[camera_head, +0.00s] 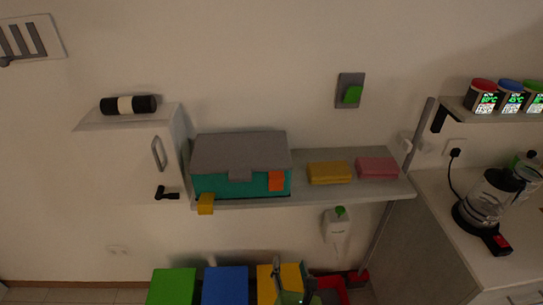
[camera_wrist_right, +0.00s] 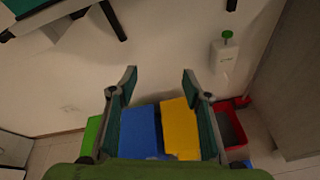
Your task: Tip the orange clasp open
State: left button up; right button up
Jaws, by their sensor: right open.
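The orange clasp (camera_head: 276,181) sits upright against the front right of a teal box (camera_head: 222,184) with a grey lid (camera_head: 240,150). A yellow clasp (camera_head: 205,204) at the box's front left sits lower and sticks outward past the shelf edge. My right gripper (camera_head: 293,275) is at the bottom of the head view, below and apart from the box. In the right wrist view its two fingers (camera_wrist_right: 160,85) are spread with nothing between them. The orange clasp cannot be made out in that view. My left gripper is not in view.
The box stands on a wall shelf (camera_head: 340,192) beside yellow (camera_head: 329,172) and pink (camera_head: 377,168) folded items. Green (camera_head: 172,286), blue (camera_head: 225,285) and yellow (camera_wrist_right: 179,128) bins and a red container (camera_wrist_right: 231,126) are below. A white dispenser (camera_head: 337,226) hangs under the shelf.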

aim_at(277, 180)
notch_tip(277, 180, up, 20)
jog(key=a+n+t+p, duration=0.2)
jog(key=a+n+t, duration=0.1)
jog(key=n+t, duration=0.1)
jog(key=w+p, duration=0.4)
jog(key=w, duration=0.7)
jog(key=shift+w+d, duration=0.1)
jog(key=shift+w, duration=0.3)
jog(key=shift+w+f, duration=0.1)
jog(key=shift+w, duration=0.6)
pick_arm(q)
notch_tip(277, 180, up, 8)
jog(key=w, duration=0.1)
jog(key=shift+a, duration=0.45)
pick_arm(e)
jog(key=shift+c, duration=0.3)
